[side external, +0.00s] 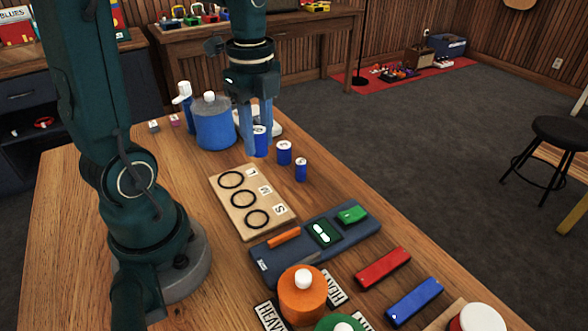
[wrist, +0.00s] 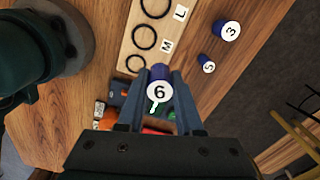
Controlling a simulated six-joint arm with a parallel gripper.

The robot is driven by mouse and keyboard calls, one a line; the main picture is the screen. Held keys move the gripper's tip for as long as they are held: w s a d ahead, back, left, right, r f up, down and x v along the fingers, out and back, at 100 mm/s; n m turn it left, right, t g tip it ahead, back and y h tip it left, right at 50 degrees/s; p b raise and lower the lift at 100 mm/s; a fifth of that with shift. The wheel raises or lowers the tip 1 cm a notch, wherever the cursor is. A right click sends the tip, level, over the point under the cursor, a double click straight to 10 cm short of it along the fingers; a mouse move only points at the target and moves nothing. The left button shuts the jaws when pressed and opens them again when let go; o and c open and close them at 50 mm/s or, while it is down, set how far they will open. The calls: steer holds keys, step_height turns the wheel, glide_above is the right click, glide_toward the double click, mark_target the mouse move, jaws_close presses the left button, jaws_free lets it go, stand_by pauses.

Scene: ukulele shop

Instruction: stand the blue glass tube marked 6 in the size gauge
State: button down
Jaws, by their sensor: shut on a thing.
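My gripper (side external: 257,146) is shut on a blue glass tube (side external: 261,143) with a white top. In the wrist view, the tube's white top (wrist: 160,92) reads 6 and sits between the two fingers of my gripper (wrist: 160,80). The tube looks upright; I cannot tell whether its foot touches the table. The size gauge (side external: 239,213) is a pale wooden board with three black rings marked L, M and S. It lies in front of my gripper in the side view, and in the wrist view (wrist: 127,43) its rings look empty.
A blue tube marked 3 (wrist: 228,31) and a smaller one marked 5 (wrist: 207,64) stand beside the gauge. A blue jar (side external: 213,128) stands left of my gripper. A dark tray (side external: 342,237) with coloured pieces lies past the gauge's near end.

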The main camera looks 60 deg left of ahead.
steer(key=s+d+m, duration=0.2)
steer(key=s+m, duration=0.1)
steer(key=m, duration=0.2)
glide_above(293, 252)
step_height(293, 252, down, 6)
steer(key=shift+r, duration=0.2)
steer(key=shift+f, duration=2)
steer(key=shift+f, duration=0.1)
steer(key=c, duration=0.6)
jaws_free()
steer(key=shift+o, duration=0.2)
